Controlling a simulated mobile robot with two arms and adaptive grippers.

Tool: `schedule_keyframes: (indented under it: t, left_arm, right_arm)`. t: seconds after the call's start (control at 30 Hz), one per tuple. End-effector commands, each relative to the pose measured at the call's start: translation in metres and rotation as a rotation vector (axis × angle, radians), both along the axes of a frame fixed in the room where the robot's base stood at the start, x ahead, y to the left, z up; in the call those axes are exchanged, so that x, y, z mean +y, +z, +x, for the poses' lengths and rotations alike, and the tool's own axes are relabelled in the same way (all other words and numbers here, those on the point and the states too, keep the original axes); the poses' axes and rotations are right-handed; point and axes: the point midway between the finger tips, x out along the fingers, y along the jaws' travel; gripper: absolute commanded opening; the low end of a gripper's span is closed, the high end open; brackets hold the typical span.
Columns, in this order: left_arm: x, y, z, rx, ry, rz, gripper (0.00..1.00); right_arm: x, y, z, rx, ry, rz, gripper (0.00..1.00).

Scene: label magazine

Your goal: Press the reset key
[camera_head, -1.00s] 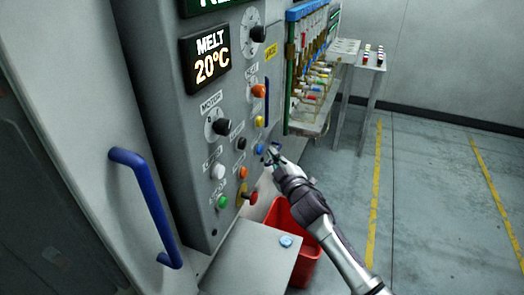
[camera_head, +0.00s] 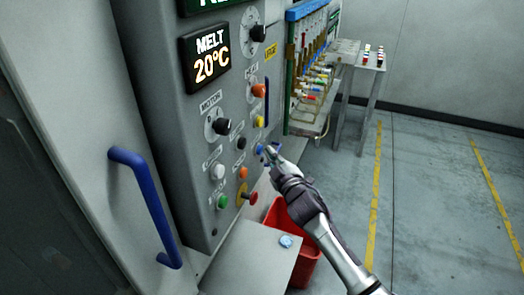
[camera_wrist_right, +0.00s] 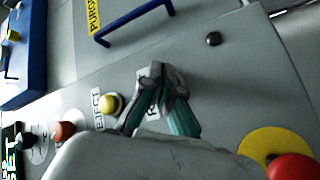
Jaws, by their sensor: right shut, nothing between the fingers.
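The reset key appears to be the small blue button (camera_head: 260,149) on the grey control panel (camera_head: 228,95) in the head view, below the yellow button. My right gripper (camera_head: 270,151) is shut and empty, with its tips close beside that blue button; I cannot tell whether they touch. In the right wrist view my shut right gripper (camera_wrist_right: 158,76) points at the panel, over a partly covered label starting with R. The button itself is hidden behind the fingers there. My left gripper is not in view.
A yellow button (camera_wrist_right: 111,104) labelled EJECT and a red mushroom button (camera_wrist_right: 291,167) on a yellow disc flank the fingers. A blue handle (camera_head: 267,101) stands out above. A red bin (camera_head: 308,262) and grey box (camera_head: 250,258) are below. The floor to the right is clear.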

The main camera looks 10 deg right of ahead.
Motion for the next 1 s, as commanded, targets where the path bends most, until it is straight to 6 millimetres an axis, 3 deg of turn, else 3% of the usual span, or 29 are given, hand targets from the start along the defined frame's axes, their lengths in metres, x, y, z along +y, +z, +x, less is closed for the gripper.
schedule_keyframes:
  t: [1.0]
  left_arm:
    - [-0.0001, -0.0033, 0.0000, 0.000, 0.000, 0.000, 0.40]
  right_arm:
    - [0.0082, 0.0010, 0.0053, -0.002, 0.001, 0.000, 0.00]
